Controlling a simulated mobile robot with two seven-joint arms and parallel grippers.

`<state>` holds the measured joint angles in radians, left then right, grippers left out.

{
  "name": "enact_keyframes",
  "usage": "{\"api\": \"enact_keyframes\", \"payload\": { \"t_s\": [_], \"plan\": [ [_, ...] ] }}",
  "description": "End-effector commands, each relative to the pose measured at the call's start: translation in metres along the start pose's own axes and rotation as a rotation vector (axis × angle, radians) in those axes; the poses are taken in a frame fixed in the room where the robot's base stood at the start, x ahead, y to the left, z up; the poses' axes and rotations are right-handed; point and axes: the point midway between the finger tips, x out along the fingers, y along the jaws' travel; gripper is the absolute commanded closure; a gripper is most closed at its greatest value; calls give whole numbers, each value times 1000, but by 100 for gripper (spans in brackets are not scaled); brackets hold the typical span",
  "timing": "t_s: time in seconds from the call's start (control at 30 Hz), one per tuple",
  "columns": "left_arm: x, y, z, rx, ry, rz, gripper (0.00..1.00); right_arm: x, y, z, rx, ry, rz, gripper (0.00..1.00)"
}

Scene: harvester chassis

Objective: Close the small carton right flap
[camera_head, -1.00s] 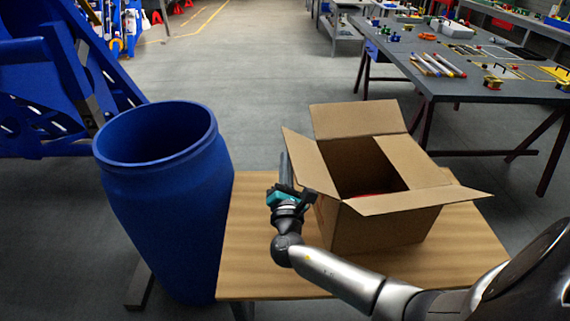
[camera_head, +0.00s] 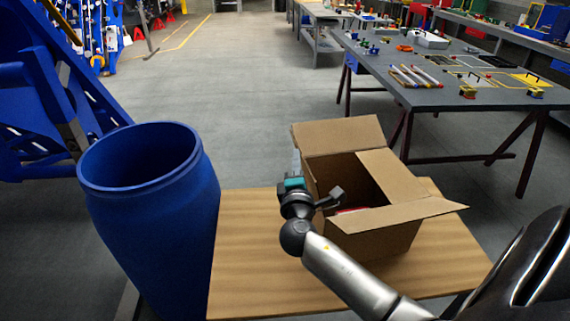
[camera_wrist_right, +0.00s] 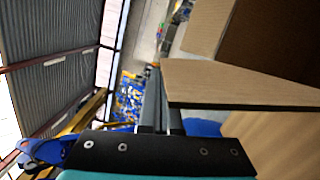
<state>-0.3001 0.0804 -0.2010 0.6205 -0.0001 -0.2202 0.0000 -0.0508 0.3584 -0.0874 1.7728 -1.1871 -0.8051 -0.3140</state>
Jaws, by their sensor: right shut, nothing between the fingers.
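The open brown carton (camera_head: 375,240) stands on a wooden table. Its back flap (camera_head: 340,135) is raised. Its right-hand flap (camera_head: 392,178) lies roughly level along the right rim, and its front flap (camera_head: 405,212) sticks out to the right. The left-hand flap is mostly hidden behind my right gripper (camera_head: 296,160), which is at the carton's left side. In the right wrist view the shut, empty fingers (camera_wrist_right: 158,100) point up beside a cardboard flap (camera_wrist_right: 245,86); I cannot tell whether they touch. My left gripper is not in view.
A blue barrel (camera_head: 150,220) stands close to the left of the wooden table (camera_head: 250,260). Something red (camera_head: 350,210) shows inside the carton. A grey worktable (camera_head: 440,95) with tools is behind at right. Open floor lies behind the carton.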

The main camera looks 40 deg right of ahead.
Motion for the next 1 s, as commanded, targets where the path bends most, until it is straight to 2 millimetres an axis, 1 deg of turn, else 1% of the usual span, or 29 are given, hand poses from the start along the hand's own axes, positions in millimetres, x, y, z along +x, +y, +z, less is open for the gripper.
{"api": "enact_keyframes", "payload": {
  "t_s": [0.03,0.2,0.47,0.7,0.9,1.0],
  "plan": [
    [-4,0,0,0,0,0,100,1,3,7,48,-2,-12,100],
    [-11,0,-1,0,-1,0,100,6,4,26,205,-2,-51,100],
    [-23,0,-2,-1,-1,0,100,13,-1,56,443,-3,-111,100],
    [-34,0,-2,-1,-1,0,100,20,-11,81,663,-3,-166,100],
    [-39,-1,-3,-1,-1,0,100,24,-24,98,828,-3,-208,100],
    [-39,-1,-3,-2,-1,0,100,26,-31,104,834,-2,-210,100]
  ]
}}
